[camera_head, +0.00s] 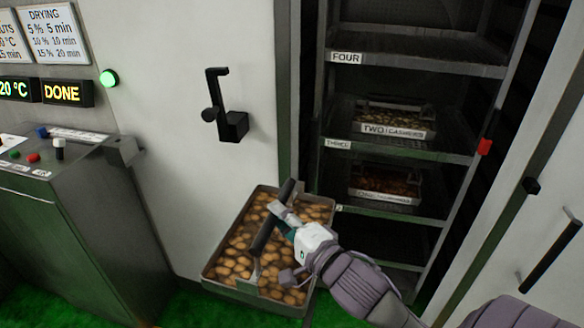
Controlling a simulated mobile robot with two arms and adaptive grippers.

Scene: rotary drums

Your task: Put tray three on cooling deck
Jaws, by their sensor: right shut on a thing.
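A metal tray (215,283) full of round brown nuts hangs in front of the white door at the lower middle. A dark bar handle (264,238) runs across its top. My right gripper (283,217) is shut on this handle, with the arm reaching in from the lower right. No number shows on the held tray. A shelf rack (470,150) stands behind it to the right, with shelf labels FOUR (347,58) and THREE (338,144). Nothing in view is marked as the cooling deck. My left gripper is not in view.
A tray labelled TWO CASHEWS (395,131) stands on the rack's THREE shelf, and another tray (385,197) on the shelf below. The FOUR shelf looks empty. A control console (85,200) is at left; a DONE display (62,92) and black door latch (225,105) are above.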

